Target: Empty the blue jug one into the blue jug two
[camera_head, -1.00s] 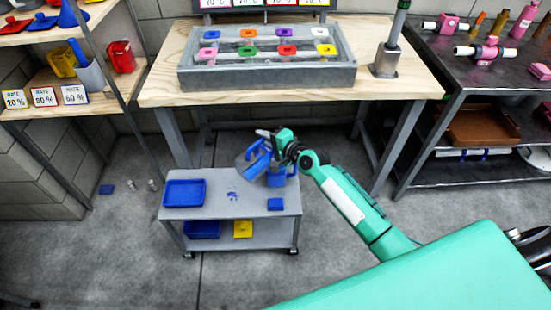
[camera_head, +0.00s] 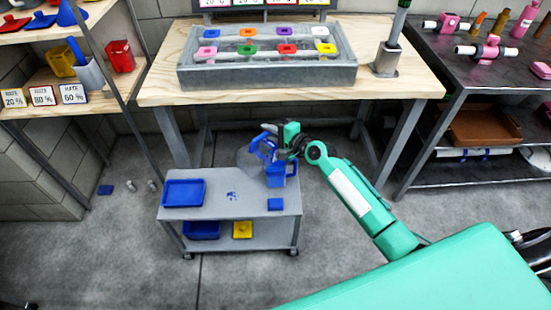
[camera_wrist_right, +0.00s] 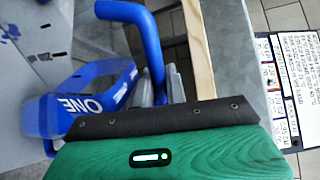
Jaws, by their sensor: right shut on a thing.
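Blue jug one (camera_head: 252,155) is a clear jug with blue parts, held tilted above the right part of a small grey cart. In the right wrist view its blue band (camera_wrist_right: 85,104) reads "ONE", and its blue handle (camera_wrist_right: 147,38) runs up from between my fingers. My right gripper (camera_head: 277,142) is shut on that handle; its fingertips also show in the wrist view (camera_wrist_right: 160,88). A blue jug (camera_head: 276,178), apparently jug two, stands on the cart just below the held jug. Its label cannot be read. Whether liquid is flowing cannot be seen. My left gripper is not in view.
The grey cart (camera_head: 238,222) carries a blue tray (camera_head: 184,206) and a small blue block (camera_head: 275,204). A yellow item (camera_head: 243,230) sits on its lower shelf. A wooden workbench (camera_head: 160,92) stands behind. A shelf is left, a dark metal rack right.

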